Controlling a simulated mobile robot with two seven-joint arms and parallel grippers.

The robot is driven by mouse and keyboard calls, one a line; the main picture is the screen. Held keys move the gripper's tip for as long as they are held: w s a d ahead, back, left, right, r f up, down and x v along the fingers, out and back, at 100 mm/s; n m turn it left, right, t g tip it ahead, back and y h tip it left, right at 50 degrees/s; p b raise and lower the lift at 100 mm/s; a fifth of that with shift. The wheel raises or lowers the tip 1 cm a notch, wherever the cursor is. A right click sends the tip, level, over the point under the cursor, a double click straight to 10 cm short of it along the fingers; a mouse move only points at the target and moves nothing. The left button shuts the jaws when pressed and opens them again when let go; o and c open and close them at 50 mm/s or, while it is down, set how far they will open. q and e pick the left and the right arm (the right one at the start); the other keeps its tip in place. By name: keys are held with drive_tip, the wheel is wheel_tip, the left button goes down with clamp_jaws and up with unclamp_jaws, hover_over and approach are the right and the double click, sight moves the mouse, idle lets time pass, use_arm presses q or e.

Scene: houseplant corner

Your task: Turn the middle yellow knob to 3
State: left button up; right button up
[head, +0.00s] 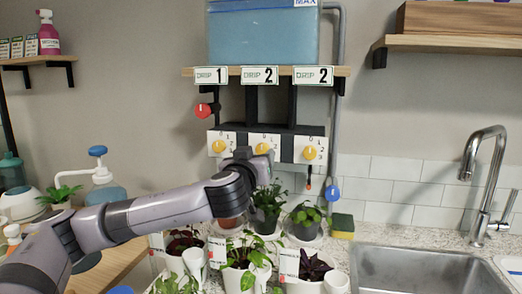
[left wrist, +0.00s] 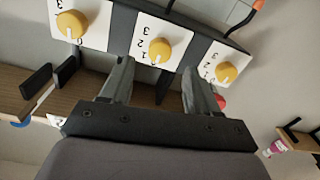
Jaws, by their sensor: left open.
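Three white plates with yellow knobs sit in a row on a dark bar under the shelf. The middle yellow knob (head: 262,148) is partly behind my left gripper (head: 258,157) in the head view. In the left wrist view the middle yellow knob (left wrist: 159,48) appears upside down, with small numbers by it; its exact setting is too small to read. My left gripper (left wrist: 158,68) is open, its two fingers spread on either side of the knob's line and apparently apart from it. The left knob (head: 219,147) and right knob (head: 310,153) flank it. My right gripper is not in view.
A blue water tank (head: 262,38) stands on the shelf above, with DRIP signs along the edge. A red knob (head: 203,111) sticks out at left. Potted plants (head: 268,208) crowd the counter below my left arm. A sink (head: 425,270) lies at right.

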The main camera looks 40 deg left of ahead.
sight(262, 150)
use_arm(q)
drive_tip(key=shift+p+x, duration=0.6)
drive_tip(key=shift+x, duration=2.05)
drive_tip(key=shift+c, duration=0.2)
drive_tip(key=c, duration=1)
